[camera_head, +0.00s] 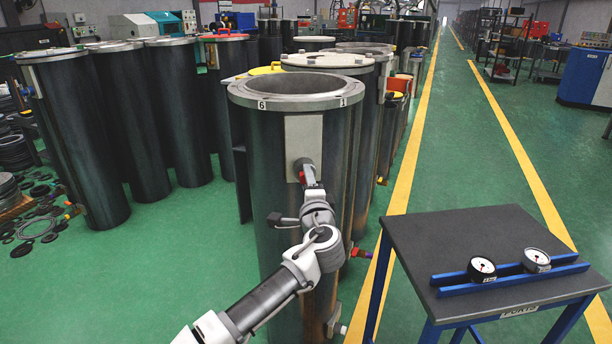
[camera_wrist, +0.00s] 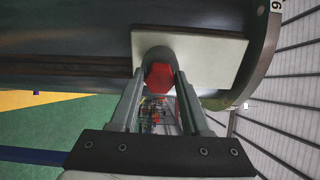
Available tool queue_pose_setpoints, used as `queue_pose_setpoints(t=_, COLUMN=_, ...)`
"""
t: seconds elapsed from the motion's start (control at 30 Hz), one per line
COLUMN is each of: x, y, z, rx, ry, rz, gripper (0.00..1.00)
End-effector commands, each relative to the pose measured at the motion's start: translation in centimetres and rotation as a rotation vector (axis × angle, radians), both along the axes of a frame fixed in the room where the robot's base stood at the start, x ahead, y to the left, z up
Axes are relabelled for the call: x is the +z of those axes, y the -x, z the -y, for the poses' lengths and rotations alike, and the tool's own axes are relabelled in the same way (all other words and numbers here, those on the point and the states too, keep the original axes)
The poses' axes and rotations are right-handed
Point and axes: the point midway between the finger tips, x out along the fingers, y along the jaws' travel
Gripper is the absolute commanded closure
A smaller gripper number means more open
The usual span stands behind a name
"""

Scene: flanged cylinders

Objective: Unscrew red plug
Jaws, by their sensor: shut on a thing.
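The red plug (camera_wrist: 160,77) shows as a red hexagonal head in the middle of the wrist view, in a dark round port on a pale plate (camera_wrist: 215,50). The plate is fixed to the side of the tall dark flanged cylinder (camera_head: 258,170) in front of me. My gripper (camera_wrist: 160,82) has one finger on each side of the plug and is shut on it. In the head view my gripper (camera_head: 306,173) reaches the plate near the cylinder's top, and only a speck of the red plug (camera_head: 301,175) shows beside the fingers.
A dark table (camera_head: 480,245) with blue legs stands at the right, with two round gauges (camera_head: 482,268) in a blue rack. More cylinders (camera_head: 130,125) stand behind.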

Motion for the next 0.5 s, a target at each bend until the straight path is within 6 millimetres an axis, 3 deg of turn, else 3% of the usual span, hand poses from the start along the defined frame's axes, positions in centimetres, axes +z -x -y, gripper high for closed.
queue_pose_setpoints(t=0.5, x=-0.17, y=0.71, z=0.13, rx=0.0, ry=0.034, rz=0.002, gripper=1.0)
